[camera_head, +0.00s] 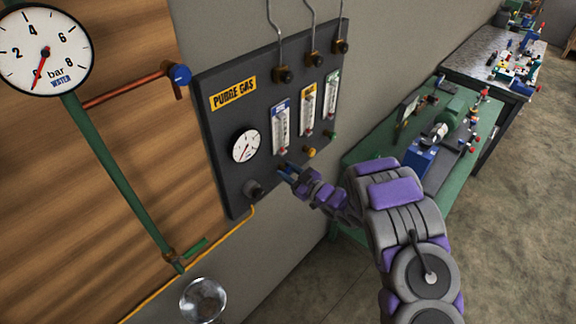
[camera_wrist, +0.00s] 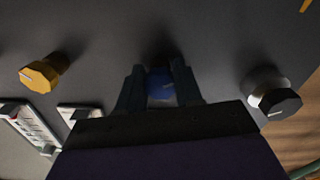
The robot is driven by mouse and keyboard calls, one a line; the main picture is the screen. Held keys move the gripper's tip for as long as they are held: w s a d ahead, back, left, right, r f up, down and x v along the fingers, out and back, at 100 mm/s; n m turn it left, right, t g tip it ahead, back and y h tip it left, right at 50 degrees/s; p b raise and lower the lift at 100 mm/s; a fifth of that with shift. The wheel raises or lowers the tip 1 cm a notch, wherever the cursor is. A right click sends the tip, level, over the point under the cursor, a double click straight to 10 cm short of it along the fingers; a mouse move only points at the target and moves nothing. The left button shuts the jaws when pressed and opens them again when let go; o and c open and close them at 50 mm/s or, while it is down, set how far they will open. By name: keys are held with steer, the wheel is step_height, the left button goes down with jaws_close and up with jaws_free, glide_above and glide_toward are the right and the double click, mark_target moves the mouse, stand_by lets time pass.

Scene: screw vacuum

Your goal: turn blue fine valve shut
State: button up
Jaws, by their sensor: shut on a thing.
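The blue fine valve (camera_wrist: 161,85) is a small round blue knob with a pale pointer line, set on the dark purge gas panel (camera_head: 232,193). In the wrist view it sits between the two fingers of my gripper (camera_wrist: 160,92), which is shut on it. In the head view my gripper (camera_head: 286,172) reaches the lower part of the panel, below the blue-labelled flow meter (camera_head: 281,127). The knob is mostly hidden by the fingers there. The pointer line looks slightly tilted in the wrist view.
A yellow knob (camera_wrist: 40,76) and a black knob (camera_wrist: 279,101) flank the blue one. A green knob (camera_head: 331,135) and a pressure gauge (camera_head: 245,146) are also on the panel. A green workbench (camera_head: 362,160) stands right of the panel. A glass bowl (camera_head: 203,300) is below left.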

steer(key=m+p, duration=0.4)
steer(key=m, duration=0.1)
steer(key=shift+m, duration=0.4)
stand_by(0.4)
steer(key=o, duration=1)
steer(key=shift+o, duration=0.2)
steer(key=shift+d, duration=0.1)
steer(key=b+v, duration=0.1)
steer(key=v, duration=1.6)
steer(key=shift+b, duration=0.4)
steer(key=shift+d+f, duration=0.1)
steer(key=shift+f, duration=0.05)
